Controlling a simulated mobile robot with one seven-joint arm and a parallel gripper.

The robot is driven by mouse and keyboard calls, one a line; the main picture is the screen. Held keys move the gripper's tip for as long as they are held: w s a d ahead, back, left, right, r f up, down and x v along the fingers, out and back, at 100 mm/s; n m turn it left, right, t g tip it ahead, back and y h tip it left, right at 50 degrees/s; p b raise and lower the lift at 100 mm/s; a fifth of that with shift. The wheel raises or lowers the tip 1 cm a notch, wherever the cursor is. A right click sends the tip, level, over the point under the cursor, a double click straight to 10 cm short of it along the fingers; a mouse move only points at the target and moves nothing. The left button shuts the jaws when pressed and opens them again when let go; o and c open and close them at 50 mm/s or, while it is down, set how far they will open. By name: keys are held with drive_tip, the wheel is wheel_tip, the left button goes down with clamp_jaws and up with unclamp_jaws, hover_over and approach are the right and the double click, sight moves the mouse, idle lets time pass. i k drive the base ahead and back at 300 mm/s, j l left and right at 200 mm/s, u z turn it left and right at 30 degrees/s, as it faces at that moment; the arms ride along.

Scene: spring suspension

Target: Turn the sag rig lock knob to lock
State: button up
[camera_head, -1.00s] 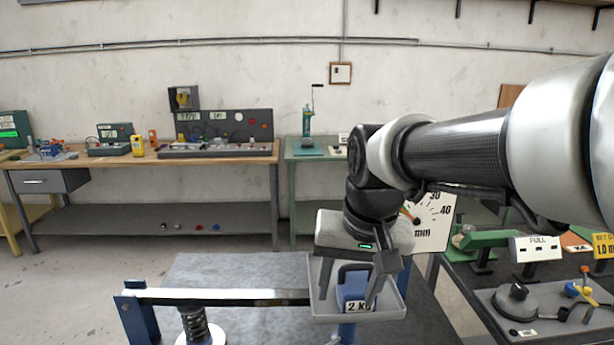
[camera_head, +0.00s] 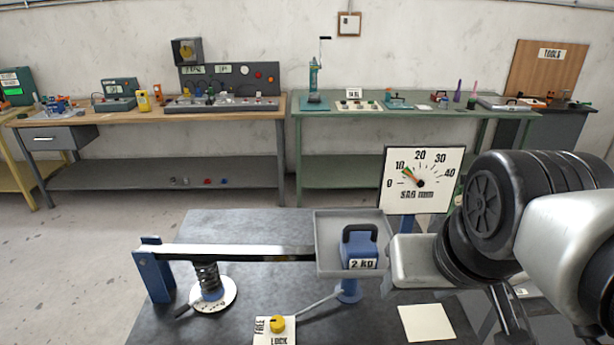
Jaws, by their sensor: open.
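The lock knob (camera_head: 277,324) is a small yellow knob on a white plate (camera_head: 262,336) at the bottom of the view. The plate reads FREE at its left and LOCK along its lower edge. I cannot tell which way the knob points. The sag rig's beam (camera_head: 235,252) runs from a blue post (camera_head: 155,270) over a coil spring (camera_head: 207,277) to a grey tray (camera_head: 328,247). A blue 2 KG weight (camera_head: 360,250) stands in the tray. My gripper (camera_head: 412,263) is open, right of the tray and apart from the weight; its fingers are mostly hidden.
A sag dial (camera_head: 424,180) stands behind the tray, its needle near 10. A thin rod (camera_head: 318,303) runs beside the knob plate. A blank pale sheet (camera_head: 427,322) lies on the dark rig table (camera_head: 225,228). Benches with equipment stand along the back wall.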

sight(278, 322)
drive_tip(key=u, duration=0.55)
drive_tip(key=l, duration=0.15)
drive_tip(key=j, duration=0.25)
drive_tip(key=i+j, duration=0.15)
drive_tip(key=k+l+u, duration=0.4)
drive_tip(key=l+u, duration=0.15)
drive_tip(key=i+j+z, duration=0.4)
drive_tip(key=j, duration=0.2)
